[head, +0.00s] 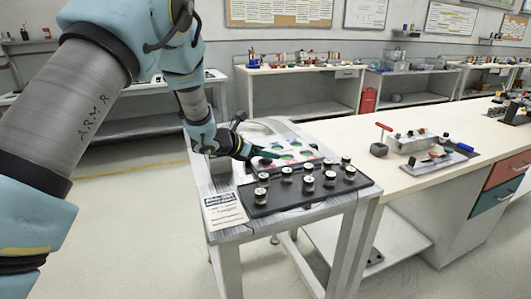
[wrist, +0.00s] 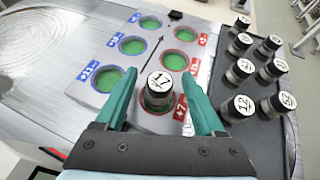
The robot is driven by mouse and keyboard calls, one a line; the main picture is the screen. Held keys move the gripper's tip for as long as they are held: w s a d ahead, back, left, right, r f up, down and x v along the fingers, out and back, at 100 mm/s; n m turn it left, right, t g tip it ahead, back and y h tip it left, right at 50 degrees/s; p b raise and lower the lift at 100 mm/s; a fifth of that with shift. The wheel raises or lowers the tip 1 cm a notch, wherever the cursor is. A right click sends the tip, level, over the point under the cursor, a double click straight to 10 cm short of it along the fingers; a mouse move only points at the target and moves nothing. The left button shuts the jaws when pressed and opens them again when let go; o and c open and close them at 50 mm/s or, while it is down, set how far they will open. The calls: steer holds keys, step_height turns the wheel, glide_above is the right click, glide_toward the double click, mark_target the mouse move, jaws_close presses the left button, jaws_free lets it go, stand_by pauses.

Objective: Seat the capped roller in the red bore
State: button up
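In the wrist view a roller (wrist: 158,84) with a white cap marked 17 and a dark body stands about upright at the nearest red-ringed bore (wrist: 147,114). How deep it sits in the bore I cannot tell. My gripper (wrist: 158,77) is open, its teal fingers on either side of the roller with a gap on each side. In the head view my gripper (head: 268,154) is low over the bore plate (head: 302,151), and this roller cannot be made out there.
Two more red-ringed bores (wrist: 176,62) and a row of blue-ringed bores (wrist: 108,79) show green floors. A dark tray (head: 300,203) at the right holds several capped rollers (head: 330,179). A printed card (head: 223,208) lies at the table's front left. A long bench (head: 450,180) adjoins at right.

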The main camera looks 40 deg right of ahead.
steer(key=shift+r+p, duration=0.2)
steer(key=shift+p, duration=0.1)
steer(key=b+v, duration=0.3)
steer(key=v, duration=0.9)
